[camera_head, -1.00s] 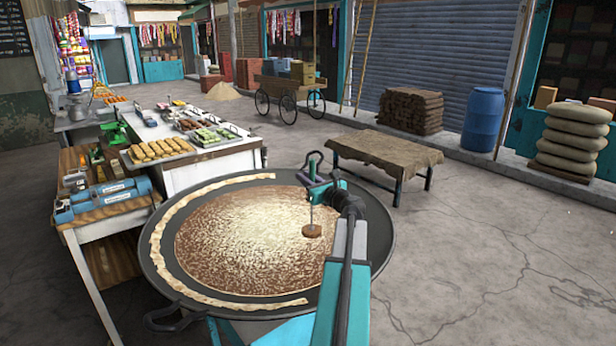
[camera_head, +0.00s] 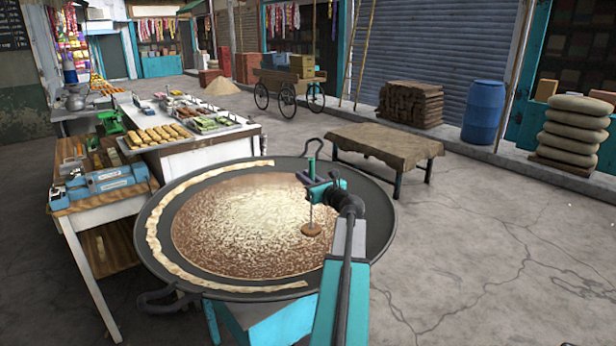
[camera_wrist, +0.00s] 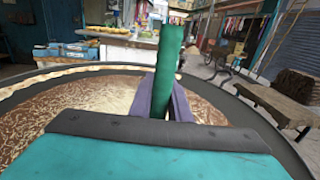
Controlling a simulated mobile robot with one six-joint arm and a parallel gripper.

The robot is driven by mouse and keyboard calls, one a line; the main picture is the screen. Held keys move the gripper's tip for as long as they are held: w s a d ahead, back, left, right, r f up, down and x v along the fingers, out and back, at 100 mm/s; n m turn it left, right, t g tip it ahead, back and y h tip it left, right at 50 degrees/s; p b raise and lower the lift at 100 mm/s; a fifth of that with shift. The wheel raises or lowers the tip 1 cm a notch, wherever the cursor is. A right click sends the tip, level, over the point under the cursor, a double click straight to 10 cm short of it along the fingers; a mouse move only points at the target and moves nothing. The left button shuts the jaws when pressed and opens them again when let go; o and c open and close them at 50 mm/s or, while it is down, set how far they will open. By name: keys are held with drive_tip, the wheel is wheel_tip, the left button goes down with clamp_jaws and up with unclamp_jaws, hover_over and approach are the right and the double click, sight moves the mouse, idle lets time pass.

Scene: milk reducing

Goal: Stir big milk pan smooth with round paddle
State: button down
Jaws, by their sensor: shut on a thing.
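The big milk pan (camera_head: 378,215) is wide, dark and shallow, and holds brown milk (camera_head: 205,245) with a pale frothy middle. A cream-coloured crust (camera_head: 165,262) lines the left part of its rim. My gripper (camera_head: 322,190) is over the right part of the pan, shut on the green handle of the paddle; the handle (camera_wrist: 168,65) stands nearly upright between the jaws in the wrist view. The paddle's thin rod runs down to its round brown head (camera_head: 311,229), which is at the milk surface right of the pale middle. The head is hidden in the wrist view.
A white counter (camera_head: 205,157) with trays of sweets stands behind the pan to the left. A wooden side table (camera_head: 105,205) with blue boxes is at the left. A cloth-covered low table (camera_head: 385,143) stands behind right. The floor at right is clear.

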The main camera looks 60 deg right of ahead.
drive_tip(key=shift+f+b, duration=0.35)
drive_tip(key=shift+f, duration=0.3)
